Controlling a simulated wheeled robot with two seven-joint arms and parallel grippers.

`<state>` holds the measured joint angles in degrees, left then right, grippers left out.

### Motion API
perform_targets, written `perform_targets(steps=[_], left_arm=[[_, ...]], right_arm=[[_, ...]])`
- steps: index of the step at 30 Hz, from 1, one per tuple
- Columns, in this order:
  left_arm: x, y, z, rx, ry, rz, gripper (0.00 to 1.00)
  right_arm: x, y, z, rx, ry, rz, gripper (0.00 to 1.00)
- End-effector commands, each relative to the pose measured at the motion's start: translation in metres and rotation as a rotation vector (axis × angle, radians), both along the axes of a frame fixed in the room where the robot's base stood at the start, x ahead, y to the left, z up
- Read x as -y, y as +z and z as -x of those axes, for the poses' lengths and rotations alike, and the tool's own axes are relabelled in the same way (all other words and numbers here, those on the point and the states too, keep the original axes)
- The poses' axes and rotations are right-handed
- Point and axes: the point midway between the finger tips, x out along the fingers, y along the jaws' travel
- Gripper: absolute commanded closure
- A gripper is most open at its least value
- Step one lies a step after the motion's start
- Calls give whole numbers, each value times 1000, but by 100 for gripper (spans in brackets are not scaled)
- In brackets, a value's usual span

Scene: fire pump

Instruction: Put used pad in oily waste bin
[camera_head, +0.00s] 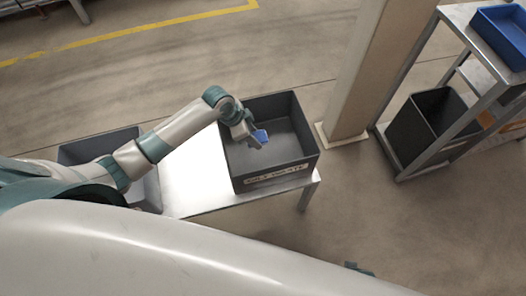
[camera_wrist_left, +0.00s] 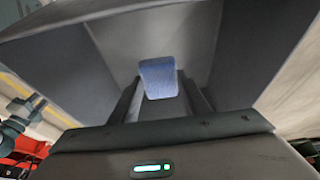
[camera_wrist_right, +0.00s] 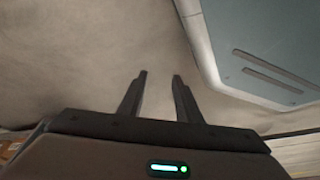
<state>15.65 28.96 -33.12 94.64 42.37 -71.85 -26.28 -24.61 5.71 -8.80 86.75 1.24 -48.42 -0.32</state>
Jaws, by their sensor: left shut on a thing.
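The used pad (camera_head: 261,136) is a small blue piece, and my left gripper (camera_head: 252,139) is shut on it. The pad also shows in the left wrist view (camera_wrist_left: 157,79), between the fingertips. The oily waste bin (camera_head: 277,181) is a dark grey open box with a white label on its front wall, standing on the right end of a light table. The gripper and pad are over the bin's opening; the bin's dark walls (camera_wrist_left: 75,75) surround them in the left wrist view. My right gripper (camera_wrist_right: 160,80) is open and empty in the right wrist view.
The light table (camera_head: 190,175) also bears or adjoins another grey bin (camera_head: 95,149) at left, partly behind my arm. A beige pillar (camera_head: 355,75) stands right of the waste bin. A metal shelf at right holds a black bin (camera_head: 425,125) and a blue tray (camera_head: 503,32).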

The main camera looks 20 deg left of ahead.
Motion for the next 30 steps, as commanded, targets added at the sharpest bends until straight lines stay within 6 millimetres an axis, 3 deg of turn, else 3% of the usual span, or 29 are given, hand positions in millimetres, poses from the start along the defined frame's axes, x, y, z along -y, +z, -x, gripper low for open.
perform_targets(steps=[13,25,30], left_arm=[[0,-53,0,-2,1,0,82],[0,-59,0,0,1,0,82],[0,-74,1,-3,1,-1,82]], right_arm=[[-2,10,-6,4,1,0,69],[-2,12,-6,4,1,0,69],[-2,10,-4,-3,1,1,69]])
